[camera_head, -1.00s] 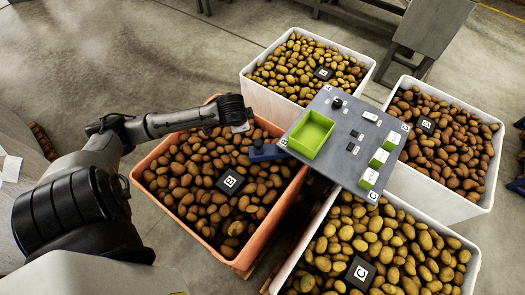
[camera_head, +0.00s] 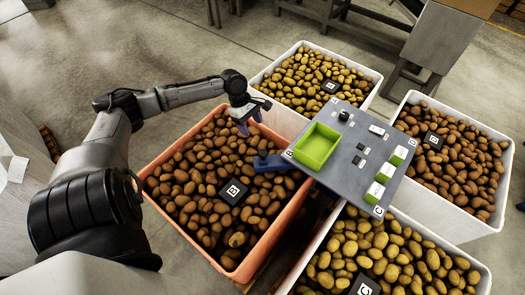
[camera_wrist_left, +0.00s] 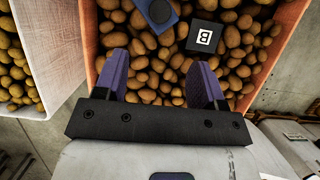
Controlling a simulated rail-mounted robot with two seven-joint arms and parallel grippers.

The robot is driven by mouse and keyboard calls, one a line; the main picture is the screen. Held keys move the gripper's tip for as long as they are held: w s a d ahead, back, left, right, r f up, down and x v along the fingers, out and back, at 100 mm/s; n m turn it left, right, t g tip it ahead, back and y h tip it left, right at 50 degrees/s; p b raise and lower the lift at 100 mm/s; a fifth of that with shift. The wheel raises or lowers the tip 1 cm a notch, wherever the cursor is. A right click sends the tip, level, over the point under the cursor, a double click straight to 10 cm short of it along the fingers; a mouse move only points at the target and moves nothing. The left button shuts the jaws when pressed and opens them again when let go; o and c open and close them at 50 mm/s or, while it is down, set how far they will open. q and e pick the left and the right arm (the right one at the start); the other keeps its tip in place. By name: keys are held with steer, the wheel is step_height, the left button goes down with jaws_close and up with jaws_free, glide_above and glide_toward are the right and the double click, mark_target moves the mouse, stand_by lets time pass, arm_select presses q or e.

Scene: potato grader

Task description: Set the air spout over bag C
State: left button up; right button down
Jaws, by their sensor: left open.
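The air spout (camera_head: 278,162) is a blue arm with a dark upright knob. It sticks out from the left side of the grey panel (camera_head: 345,160), over the orange bin (camera_head: 190,241) of potatoes tagged B. Bag C (camera_head: 448,240) is the white potato bin at the lower right; its C tag (camera_head: 365,287) is cut by the bottom edge. My left gripper (camera_head: 249,125) is open and empty above the orange bin's far side, apart from the spout. In the left wrist view, its purple fingers (camera_wrist_left: 160,85) are spread, with the spout's knob (camera_wrist_left: 159,11) beyond them at the top edge.
The panel carries a green tray (camera_head: 316,147), several green-and-white blocks (camera_head: 384,172) and a black knob (camera_head: 344,116). White potato bins stand behind it (camera_head: 365,72) and to its right (camera_head: 470,226). Bare floor (camera_head: 130,50) lies at the upper left.

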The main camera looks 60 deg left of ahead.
mark_target(263, 152)
arm_select(q)
steer(key=b+x, duration=0.1)
steer(key=x, duration=1)
steer(key=shift+d+f+b, duration=0.1)
steer(key=shift+f+b, duration=0.2)
steer(key=shift+x, duration=0.9)
steer(key=shift+f, duration=0.15)
steer(key=shift+c, duration=0.2)
